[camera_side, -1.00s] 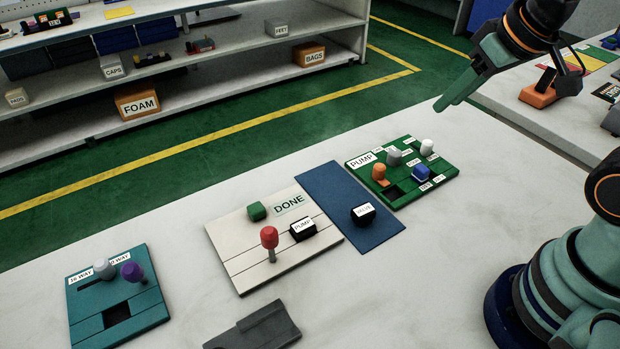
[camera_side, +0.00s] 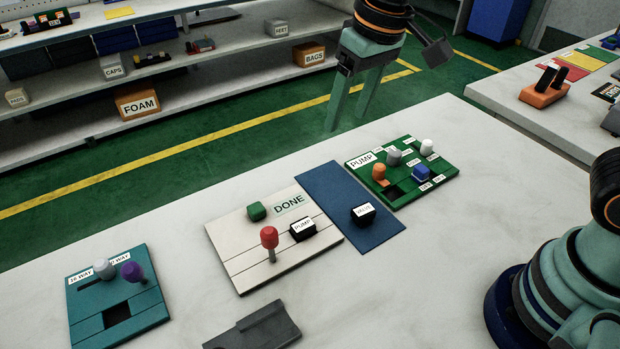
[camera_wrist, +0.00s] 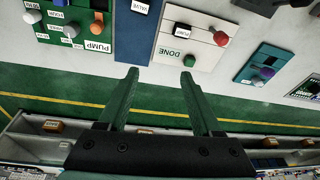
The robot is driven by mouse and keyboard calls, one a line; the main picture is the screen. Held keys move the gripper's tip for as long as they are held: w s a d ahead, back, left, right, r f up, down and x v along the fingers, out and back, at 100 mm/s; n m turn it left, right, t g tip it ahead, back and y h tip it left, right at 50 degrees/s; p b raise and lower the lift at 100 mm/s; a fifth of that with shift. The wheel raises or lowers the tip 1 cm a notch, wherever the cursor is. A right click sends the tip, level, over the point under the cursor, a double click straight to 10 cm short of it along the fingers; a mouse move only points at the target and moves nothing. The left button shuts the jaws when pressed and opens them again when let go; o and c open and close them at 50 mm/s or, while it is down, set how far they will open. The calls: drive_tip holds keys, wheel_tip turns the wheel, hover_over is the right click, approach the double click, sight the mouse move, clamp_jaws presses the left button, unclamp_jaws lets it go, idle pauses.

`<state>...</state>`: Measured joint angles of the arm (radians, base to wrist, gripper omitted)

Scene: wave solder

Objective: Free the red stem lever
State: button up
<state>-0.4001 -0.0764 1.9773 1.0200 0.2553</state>
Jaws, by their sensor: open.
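The red stem lever (camera_side: 269,238) stands upright on a thin grey stem on the cream DONE board (camera_side: 228,232). Its red knob (camera_wrist: 221,38) also shows in the wrist view. On the same board sit a green block (camera_side: 256,211) and a black block labelled PUMP (camera_side: 303,229). My gripper (camera_side: 347,120) is open and empty, its fingers pointing down, above and behind the boards at the far side of the table. In the wrist view the two spread fingers (camera_wrist: 159,73) hold nothing, and the lever is beyond them to the upper right.
A blue mat (camera_side: 333,196) with a black VALVE block (camera_side: 363,214) lies right of the DONE board. Beyond is a green PUMP board (camera_side: 437,181) with several knobs. A teal board (camera_side: 89,315) with grey and purple knobs is at left. A dark grey piece (camera_side: 254,329) lies in front.

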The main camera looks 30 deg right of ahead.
drive_tip(key=a+f+n+g, duration=0.15)
drive_tip(key=a+f, duration=0.35)
drive_tip(key=a, duration=0.5)
drive_tip(key=h, duration=0.1)
approach(271, 242)
drive_tip(key=shift+w+d+f+g, duration=0.15)
drive_tip(key=shift+w+g, duration=0.3)
drive_tip(key=shift+w, duration=0.75)
wheel_tip(271, 242, down, 12)
clamp_jaws()
drive_tip(key=shift+d, duration=0.1)
